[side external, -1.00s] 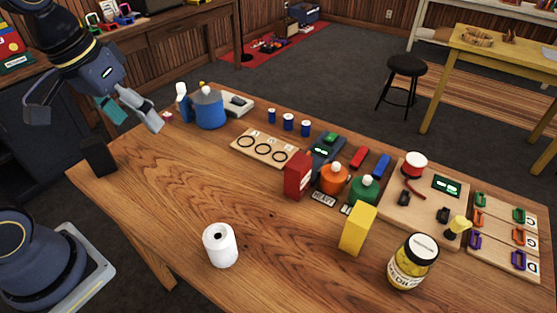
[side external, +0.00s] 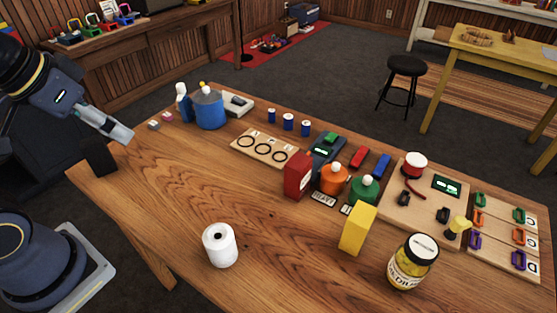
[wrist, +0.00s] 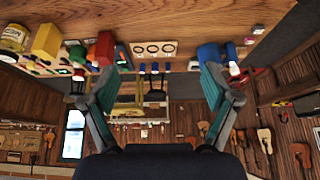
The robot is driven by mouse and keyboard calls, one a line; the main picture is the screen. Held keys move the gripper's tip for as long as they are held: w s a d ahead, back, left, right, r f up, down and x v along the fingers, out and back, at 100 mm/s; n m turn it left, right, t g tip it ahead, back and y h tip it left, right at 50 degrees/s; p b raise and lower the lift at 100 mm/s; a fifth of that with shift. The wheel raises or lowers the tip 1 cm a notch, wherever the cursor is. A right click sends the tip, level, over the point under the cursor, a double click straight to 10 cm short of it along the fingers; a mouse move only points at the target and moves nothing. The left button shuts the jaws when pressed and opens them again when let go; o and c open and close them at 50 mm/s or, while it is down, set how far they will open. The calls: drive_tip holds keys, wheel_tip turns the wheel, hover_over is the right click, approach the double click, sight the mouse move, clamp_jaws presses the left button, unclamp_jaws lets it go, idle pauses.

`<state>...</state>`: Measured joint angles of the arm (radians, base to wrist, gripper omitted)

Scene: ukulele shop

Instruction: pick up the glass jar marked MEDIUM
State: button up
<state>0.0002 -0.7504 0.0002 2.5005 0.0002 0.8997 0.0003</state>
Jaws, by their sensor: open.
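In the wrist view the jar (wrist: 14,38) shows at the far upper left, partly cut off. My gripper (side external: 124,134) is above the table's left end, far from the jar. In the wrist view its two fingers (wrist: 160,88) are spread wide with nothing between them.
A yellow block (side external: 358,229) stands just left of the jar. A white roll (side external: 220,245) stands at the near middle. A red box (side external: 298,175), an orange pot (side external: 334,179) and a green pot (side external: 365,190) stand behind. The table's left middle is clear.

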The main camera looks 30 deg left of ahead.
idle(0.3)
drive_tip(key=shift+o, duration=1.1)
